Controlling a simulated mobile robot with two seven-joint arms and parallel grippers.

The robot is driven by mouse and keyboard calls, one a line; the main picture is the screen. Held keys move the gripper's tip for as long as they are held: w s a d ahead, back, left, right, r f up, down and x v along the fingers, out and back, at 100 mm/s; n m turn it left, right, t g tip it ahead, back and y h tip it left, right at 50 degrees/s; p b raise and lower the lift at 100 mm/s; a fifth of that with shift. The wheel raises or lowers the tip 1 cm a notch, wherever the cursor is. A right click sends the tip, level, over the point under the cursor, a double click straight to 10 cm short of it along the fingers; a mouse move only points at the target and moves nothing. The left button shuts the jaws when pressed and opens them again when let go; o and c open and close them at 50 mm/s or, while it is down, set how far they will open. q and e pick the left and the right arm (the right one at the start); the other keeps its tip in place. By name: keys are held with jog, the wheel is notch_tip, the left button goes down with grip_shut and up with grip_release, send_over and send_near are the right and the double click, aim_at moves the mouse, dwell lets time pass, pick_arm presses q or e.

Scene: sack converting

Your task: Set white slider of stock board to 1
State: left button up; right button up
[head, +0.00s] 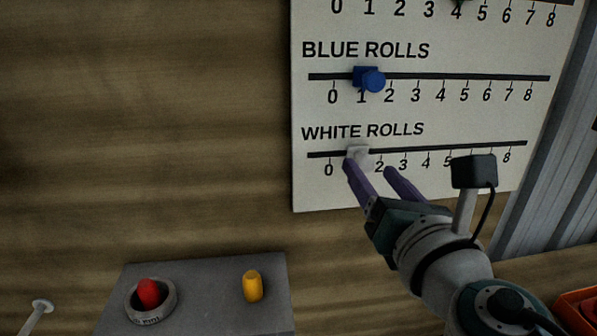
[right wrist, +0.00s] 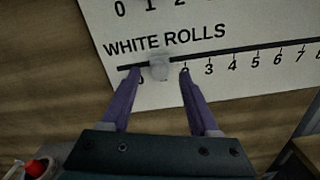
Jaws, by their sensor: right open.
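The stock board (head: 460,115) hangs on the wall, with a scale for each kind of roll. The white slider (head: 358,152) sits on the lowest track, labelled WHITE ROLLS, at about the place of the 1, whose digit is hidden. It also shows in the right wrist view (right wrist: 159,68), between the 0 and the 2. My right gripper (head: 369,167) is open just below the track. In the right wrist view its purple fingers (right wrist: 160,76) stand apart on either side of the slider, not closed on it. My left gripper is not in view.
The blue slider (head: 370,79) is near 1 on the track above. A grey box with a red button (head: 149,293) and a yellow knob (head: 252,286) stands at the lower left. Corrugated metal (head: 555,150) is to the right of the board. An orange bin (head: 577,310) shows at lower right.

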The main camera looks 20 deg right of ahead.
jog(key=v, duration=0.6)
jog(key=shift+b, duration=0.45)
